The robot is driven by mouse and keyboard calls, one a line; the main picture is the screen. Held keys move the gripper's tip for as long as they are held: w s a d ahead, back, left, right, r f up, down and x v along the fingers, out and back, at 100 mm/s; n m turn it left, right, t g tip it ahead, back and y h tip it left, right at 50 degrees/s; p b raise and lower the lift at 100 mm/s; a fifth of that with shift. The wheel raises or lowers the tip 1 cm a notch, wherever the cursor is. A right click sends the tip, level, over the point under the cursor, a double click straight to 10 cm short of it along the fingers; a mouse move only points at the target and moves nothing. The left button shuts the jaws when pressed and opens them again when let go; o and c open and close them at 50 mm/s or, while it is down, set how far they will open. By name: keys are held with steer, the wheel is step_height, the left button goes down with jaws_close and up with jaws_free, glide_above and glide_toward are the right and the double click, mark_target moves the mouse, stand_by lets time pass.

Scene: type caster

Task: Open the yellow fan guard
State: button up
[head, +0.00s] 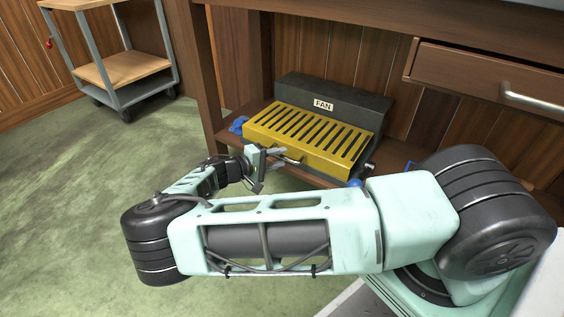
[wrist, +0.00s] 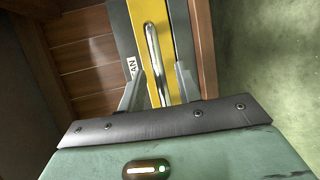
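The yellow fan guard (head: 325,141) is a slotted panel lying across the front of a dark grey unit (head: 362,100) labelled FAN, under the wooden bench. It looks closed. A silver bar handle (head: 291,159) is on its front edge. In the wrist view the guard (wrist: 146,12) is a yellow strip, with the handle (wrist: 152,45) running lengthwise along it. My gripper (head: 267,166) is just in front of the guard near the handle. In the wrist view its fingers (wrist: 159,72) are apart, with the handle's near part seen between them. I cannot tell whether they touch it.
Blue knobs show beside the unit at left (head: 238,125) and front right (head: 355,183). A wooden bench leg (head: 199,60) stands left of the unit, and a drawer (head: 480,78) hangs at the right. A trolley (head: 122,66) stands back left. The green floor (head: 75,200) is clear at left.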

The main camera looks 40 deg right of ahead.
steer(key=shift+s+d+f, duration=0.1)
steer(key=shift+d+f, duration=0.05)
steer(key=shift+d, duration=0.75)
steer(key=shift+c, duration=0.3)
